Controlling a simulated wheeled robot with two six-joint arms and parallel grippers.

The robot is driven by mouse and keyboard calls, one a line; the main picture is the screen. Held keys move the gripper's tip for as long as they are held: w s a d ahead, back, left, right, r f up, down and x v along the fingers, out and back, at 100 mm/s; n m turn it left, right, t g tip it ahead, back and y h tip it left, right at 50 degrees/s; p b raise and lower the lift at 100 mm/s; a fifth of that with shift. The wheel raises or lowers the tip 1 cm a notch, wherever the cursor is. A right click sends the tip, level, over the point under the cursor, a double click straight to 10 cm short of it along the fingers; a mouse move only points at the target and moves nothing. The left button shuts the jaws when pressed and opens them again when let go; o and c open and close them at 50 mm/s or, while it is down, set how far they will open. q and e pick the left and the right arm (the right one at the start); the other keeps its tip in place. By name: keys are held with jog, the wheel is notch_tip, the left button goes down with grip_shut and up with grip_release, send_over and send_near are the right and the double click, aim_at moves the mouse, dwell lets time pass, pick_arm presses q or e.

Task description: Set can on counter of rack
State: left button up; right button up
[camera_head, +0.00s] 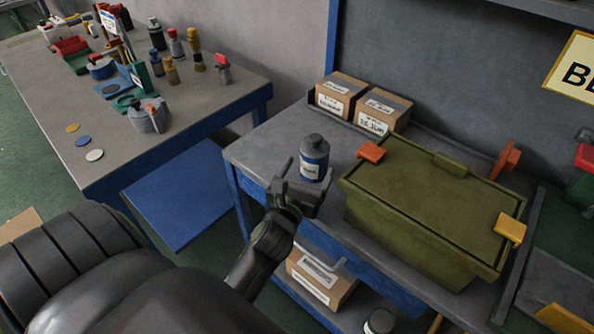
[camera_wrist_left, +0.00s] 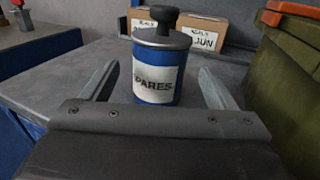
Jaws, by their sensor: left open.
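A blue can (camera_head: 314,160) with a grey lid, a dark knob and a white label stands upright on the grey counter (camera_head: 258,153) of the rack, near its left end. My left gripper (camera_head: 300,176) is at the can, on its near side. In the left wrist view the can (camera_wrist_left: 158,80) stands between the two spread fingers of the left gripper (camera_wrist_left: 160,88), with gaps on both sides. The label reads "SPARES" in part. My right gripper is not in view.
An olive crate (camera_head: 425,200) with orange latches stands right of the can. Two cardboard boxes (camera_head: 342,95) (camera_head: 383,112) stand behind it. A workbench (camera_head: 125,140) with several bottles and tools is at the left. A box (camera_head: 315,280) sits on the lower shelf.

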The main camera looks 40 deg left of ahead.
pick_arm(q)
jog(key=p+v, duration=0.1)
jog(key=v, duration=0.6)
jog(key=shift+s, duration=0.15)
dwell(0.3)
